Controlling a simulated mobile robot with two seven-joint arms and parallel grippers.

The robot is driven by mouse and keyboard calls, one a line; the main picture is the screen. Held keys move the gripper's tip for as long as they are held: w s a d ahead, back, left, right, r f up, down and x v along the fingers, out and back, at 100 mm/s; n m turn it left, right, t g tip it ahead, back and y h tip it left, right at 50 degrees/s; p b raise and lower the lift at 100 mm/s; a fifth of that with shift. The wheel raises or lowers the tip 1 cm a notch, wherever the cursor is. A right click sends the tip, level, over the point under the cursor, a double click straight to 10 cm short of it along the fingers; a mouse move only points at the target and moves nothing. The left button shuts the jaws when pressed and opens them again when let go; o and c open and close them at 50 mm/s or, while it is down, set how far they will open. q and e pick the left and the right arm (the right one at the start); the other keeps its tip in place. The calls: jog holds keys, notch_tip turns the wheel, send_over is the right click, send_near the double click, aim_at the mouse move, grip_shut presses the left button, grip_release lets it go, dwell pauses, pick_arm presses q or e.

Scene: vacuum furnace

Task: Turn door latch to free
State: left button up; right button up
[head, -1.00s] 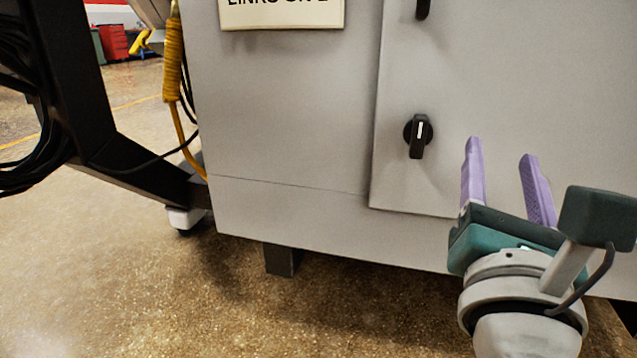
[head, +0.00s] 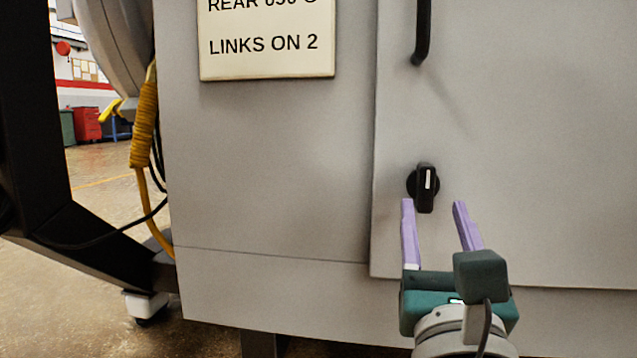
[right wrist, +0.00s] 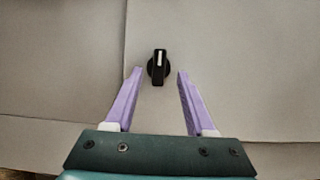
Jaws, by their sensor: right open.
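The door latch is a black rotary knob (head: 425,188) with a white mark, set low on the grey cabinet door (head: 520,130), near the door's left edge. Its grip stands upright. My right gripper (head: 433,205) is open, with its purple fingers pointing at the knob from just below. In the right wrist view the knob (right wrist: 159,66) sits centred beyond the fingertips (right wrist: 159,73), between their lines. I cannot tell the exact gap in depth; the fingers are not closed on it. My left gripper is not in view.
A black door handle (head: 421,35) is above the knob. A sign (head: 267,42) is on the cabinet panel left of the door. A yellow coiled hose (head: 144,125) and a dark frame (head: 75,235) stand at the left. The door face around the knob is clear.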

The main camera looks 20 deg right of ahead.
aim_at(428, 187)
jog(key=x, duration=0.6)
jog(key=shift+w+r, duration=0.1)
jog(key=shift+w, duration=0.15)
jog(key=shift+s, duration=0.2)
jog(key=shift+w, duration=0.15)
jog(key=c, duration=0.4)
grip_shut()
